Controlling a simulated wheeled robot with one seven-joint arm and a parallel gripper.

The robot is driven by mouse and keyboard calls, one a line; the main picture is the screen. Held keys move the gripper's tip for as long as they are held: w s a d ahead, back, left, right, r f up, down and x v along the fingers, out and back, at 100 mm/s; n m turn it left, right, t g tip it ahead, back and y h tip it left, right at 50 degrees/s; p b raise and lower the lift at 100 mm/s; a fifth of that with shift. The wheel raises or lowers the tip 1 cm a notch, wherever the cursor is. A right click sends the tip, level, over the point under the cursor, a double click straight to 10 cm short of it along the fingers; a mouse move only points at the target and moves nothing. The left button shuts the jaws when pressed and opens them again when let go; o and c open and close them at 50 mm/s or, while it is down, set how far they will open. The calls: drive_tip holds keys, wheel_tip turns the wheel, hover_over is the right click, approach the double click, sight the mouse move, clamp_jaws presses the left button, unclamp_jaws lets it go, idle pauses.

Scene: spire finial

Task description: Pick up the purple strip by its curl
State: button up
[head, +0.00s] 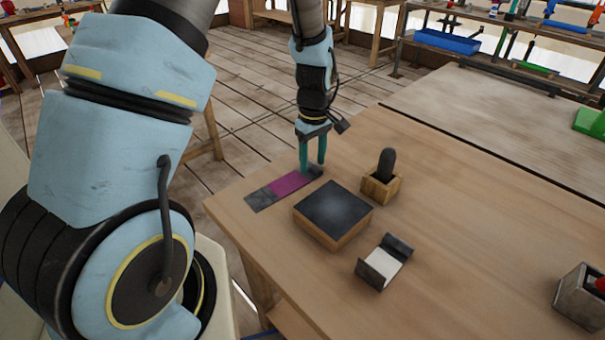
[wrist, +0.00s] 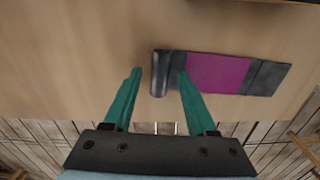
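The purple strip (head: 290,184) lies flat near the table's left edge, with dark grey bands at both ends. In the wrist view the strip (wrist: 218,72) runs to the right, and its dark curl (wrist: 158,75) is a rolled-up end at its left. My gripper (head: 313,170) is over the strip's right end in the head view, pointing down. In the wrist view my gripper (wrist: 159,72) is open, with the curl between its two green fingers and a gap on each side. The right finger overlaps the grey band beside the curl. I cannot tell the fingertips' exact height.
A wooden block with a dark top (head: 333,213) stands close in front of the strip. A small wooden holder with a black rounded piece (head: 381,183) is to its right. A metal bracket with a white pad (head: 385,263) lies nearer.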

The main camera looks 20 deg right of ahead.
clamp_jaws()
drive_tip(key=shift+r, duration=0.15)
idle(0.6)
